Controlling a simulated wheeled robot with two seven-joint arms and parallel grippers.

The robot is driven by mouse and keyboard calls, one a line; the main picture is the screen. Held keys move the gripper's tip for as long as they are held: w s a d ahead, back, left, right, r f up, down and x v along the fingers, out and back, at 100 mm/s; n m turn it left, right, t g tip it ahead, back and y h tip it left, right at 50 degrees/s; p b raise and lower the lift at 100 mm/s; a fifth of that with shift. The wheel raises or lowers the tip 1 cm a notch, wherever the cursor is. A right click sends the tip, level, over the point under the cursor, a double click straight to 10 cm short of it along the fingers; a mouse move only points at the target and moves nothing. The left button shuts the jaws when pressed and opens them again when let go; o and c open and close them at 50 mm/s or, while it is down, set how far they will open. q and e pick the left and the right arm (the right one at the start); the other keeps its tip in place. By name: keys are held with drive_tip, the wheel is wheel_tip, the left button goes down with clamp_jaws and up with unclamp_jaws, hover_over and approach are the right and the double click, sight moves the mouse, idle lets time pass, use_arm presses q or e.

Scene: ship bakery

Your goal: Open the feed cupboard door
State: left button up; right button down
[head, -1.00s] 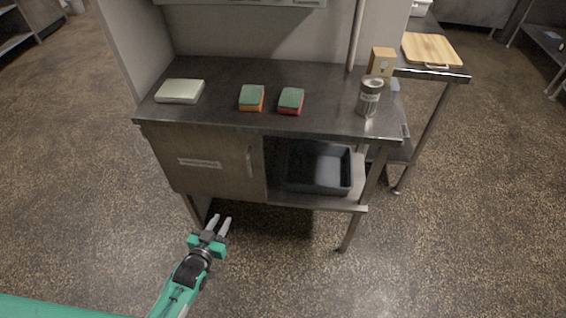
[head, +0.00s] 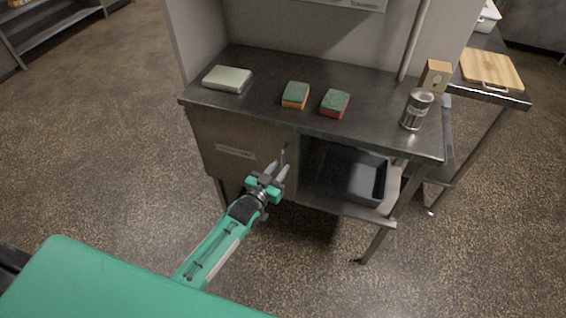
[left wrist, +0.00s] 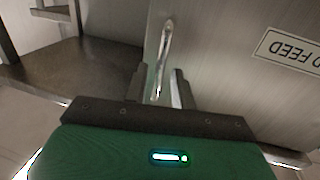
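The feed cupboard door (head: 225,165) is a grey-brown panel under the left half of the steel counter, and it looks closed. Its label, partly reading "FEED", shows in the left wrist view (left wrist: 290,50). The door's upright metal handle (head: 284,153) is near the door's right edge. My left gripper (head: 277,169) is at the lower part of the handle, fingers apart. In the left wrist view the handle (left wrist: 166,42) runs down between the two fingertips (left wrist: 159,80); I cannot tell whether either touches it. My right gripper is not in view.
A dark bin (head: 352,175) sits on the open shelf right of the door. The floor before the cupboard is clear.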

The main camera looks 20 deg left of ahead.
use_arm(q)
drive_tip(key=shift+x, duration=1.45)
clamp_jaws()
drive_tip(key=shift+s, duration=0.15)
